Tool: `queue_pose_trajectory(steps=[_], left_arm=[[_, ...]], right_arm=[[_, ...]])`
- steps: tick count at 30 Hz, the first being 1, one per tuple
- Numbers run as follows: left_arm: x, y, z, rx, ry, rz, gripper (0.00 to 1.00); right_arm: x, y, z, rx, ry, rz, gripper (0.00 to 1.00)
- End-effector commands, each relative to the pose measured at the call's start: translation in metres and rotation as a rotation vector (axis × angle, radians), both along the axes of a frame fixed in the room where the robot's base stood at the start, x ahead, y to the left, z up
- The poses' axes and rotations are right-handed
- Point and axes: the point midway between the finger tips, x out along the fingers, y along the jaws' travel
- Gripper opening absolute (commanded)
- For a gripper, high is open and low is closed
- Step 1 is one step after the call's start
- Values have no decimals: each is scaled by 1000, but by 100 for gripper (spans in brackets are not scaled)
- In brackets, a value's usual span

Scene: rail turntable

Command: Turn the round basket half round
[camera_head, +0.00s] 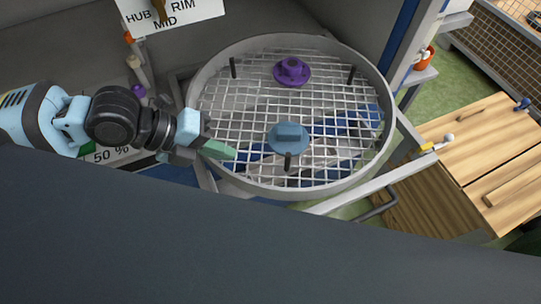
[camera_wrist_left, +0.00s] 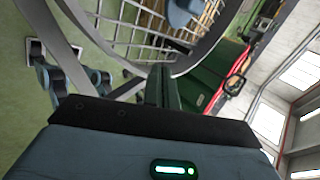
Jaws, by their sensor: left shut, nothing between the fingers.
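The round basket (camera_head: 196,92) is a grey ring with a wire mesh floor, in the middle of the head view. Several dark upright pegs stand in it. A purple knobbed piece (camera_head: 292,70) sits on the mesh at the far side, and a blue block on a round blue base (camera_head: 288,137) sits nearer the middle. My left gripper (camera_head: 232,153) is shut and empty, its green fingertips over the basket's near left rim. In the left wrist view the shut fingers (camera_wrist_left: 162,85) point at the basket's rim (camera_wrist_left: 205,50); I cannot tell whether they touch it. My right gripper is not in view.
A sign reading HUB, RIM, MID (camera_head: 170,14) hangs behind the basket. A blue post (camera_head: 400,40) and a grey rail (camera_head: 365,188) stand close on the right. A wooden cabinet (camera_head: 450,150) is further right. A dark surface fills the foreground.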

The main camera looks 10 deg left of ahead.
Motion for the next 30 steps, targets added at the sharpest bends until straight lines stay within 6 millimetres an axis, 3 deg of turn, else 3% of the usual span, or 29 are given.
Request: queue_pose_trajectory(steps=[13, 21, 30], left_arm=[[19, -55, -51, -3, 0, -2, 0], [29, -82, -48, -2, -4, -1, 0], [32, -89, -50, -1, -1, 1, 0]], right_arm=[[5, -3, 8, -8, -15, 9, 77], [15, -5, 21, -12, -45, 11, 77], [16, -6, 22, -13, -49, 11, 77]])
